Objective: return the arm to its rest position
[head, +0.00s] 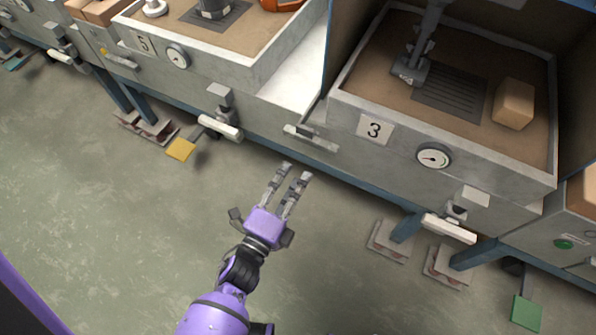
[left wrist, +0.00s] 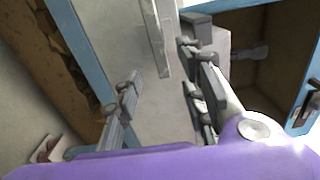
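My left arm (head: 213,315) is purple and reaches up from the bottom of the head view over the green floor. Its gripper (head: 292,172) is in front of the workbench, below and left of the panel marked 3. The two fingers are parted with nothing between them. In the left wrist view the fingers (left wrist: 163,95) also stand apart, with the grey bench front behind them. My right gripper is in neither view.
Station 3 (head: 345,110) is a box with a gauge (head: 434,156), and a tan block (head: 513,104) sits inside it. A handle (head: 312,138) juts from the bench front near my fingertips. A yellow pedal (head: 181,149) and a green pedal (head: 526,312) are near the floor. Open floor lies left.

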